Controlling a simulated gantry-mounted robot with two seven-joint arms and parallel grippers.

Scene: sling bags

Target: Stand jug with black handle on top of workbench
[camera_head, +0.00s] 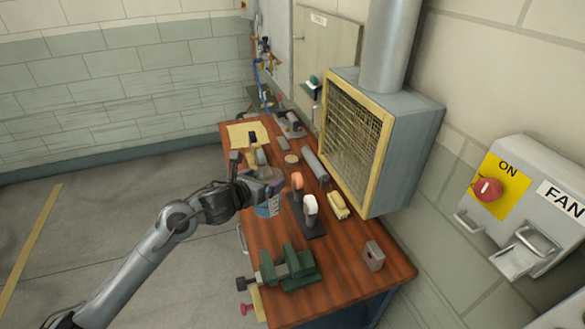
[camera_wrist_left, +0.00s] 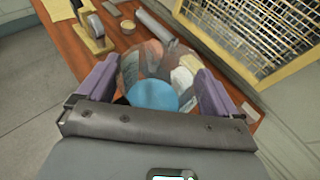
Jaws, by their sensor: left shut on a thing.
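The jug (camera_head: 268,208) looks clear and bluish in the head view, at the workbench's near left edge. My left gripper (camera_head: 262,180) is shut on it. In the left wrist view the jug (camera_wrist_left: 153,94) is a see-through vessel with a blue round part, between the purple fingers of the left gripper (camera_wrist_left: 157,84). Its black handle cannot be made out. The workbench (camera_head: 340,265) has a reddish-brown wooden top. I cannot tell whether the jug touches the top. My right gripper is not in view.
A green vise (camera_head: 290,268) sits at the near end of the bench. Two upright tools (camera_head: 310,205) on a dark base stand close right of the jug. A yellow object (camera_head: 339,206), a grey block (camera_head: 373,256) and a tape dispenser (camera_wrist_left: 92,28) are also there. A caged fan box (camera_head: 355,145) stands behind.

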